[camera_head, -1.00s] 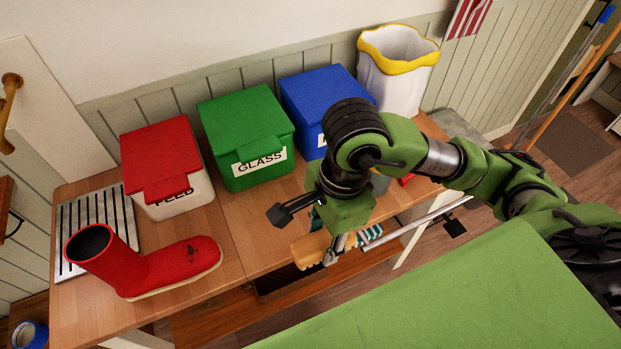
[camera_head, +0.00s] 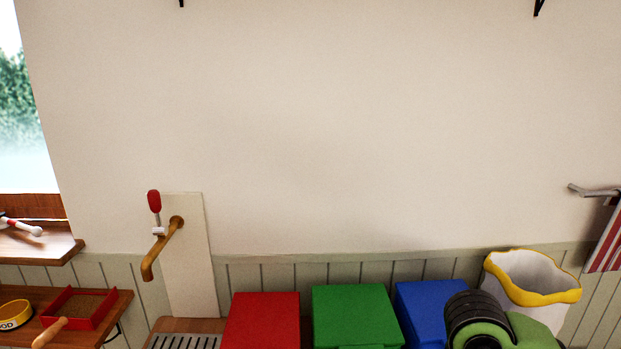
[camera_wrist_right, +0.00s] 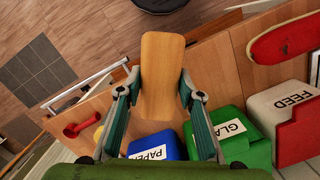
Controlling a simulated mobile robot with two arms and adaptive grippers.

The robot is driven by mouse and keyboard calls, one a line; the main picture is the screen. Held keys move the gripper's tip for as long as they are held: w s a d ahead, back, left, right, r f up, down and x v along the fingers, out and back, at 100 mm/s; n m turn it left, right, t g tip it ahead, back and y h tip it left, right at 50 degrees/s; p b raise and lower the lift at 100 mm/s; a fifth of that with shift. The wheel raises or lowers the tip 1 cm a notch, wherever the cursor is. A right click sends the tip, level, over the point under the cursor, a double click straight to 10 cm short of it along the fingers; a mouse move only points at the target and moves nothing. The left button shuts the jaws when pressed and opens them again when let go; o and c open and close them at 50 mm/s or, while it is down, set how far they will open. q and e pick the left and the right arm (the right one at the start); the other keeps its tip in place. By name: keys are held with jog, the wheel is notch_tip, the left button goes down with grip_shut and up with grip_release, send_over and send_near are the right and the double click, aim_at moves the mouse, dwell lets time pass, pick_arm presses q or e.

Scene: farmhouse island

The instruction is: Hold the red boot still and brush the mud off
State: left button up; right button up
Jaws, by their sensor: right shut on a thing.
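The red boot (camera_wrist_right: 284,42) shows in the right wrist view at the upper right, cut off by the frame edge. It lies on the wooden bench top, and mud on it is too small to make out clearly there. My right gripper (camera_wrist_right: 160,82) is shut on the wooden brush (camera_wrist_right: 162,52), with one finger on each side of its pale wooden body. The brush's bristles are hidden. The brush is apart from the boot. The head view shows neither the boot nor the brush. My left gripper is in neither view.
Red (camera_head: 262,320), green (camera_head: 352,312) and blue (camera_head: 422,308) bins stand along the wall, with a white, yellow-rimmed bin (camera_head: 530,285) at right. A brass tap (camera_head: 163,248) is above a metal drain grid (camera_head: 183,341). A red tray (camera_head: 85,308) sits at left.

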jog(key=n, duration=0.2)
jog(key=w+d+r+n, duration=0.1)
jog(key=n, duration=0.1)
jog(key=w+r+n, duration=0.1)
jog(key=shift+d+n+h, duration=0.3)
jog(key=shift+d+n, duration=0.05)
jog(key=shift+n, duration=0.05)
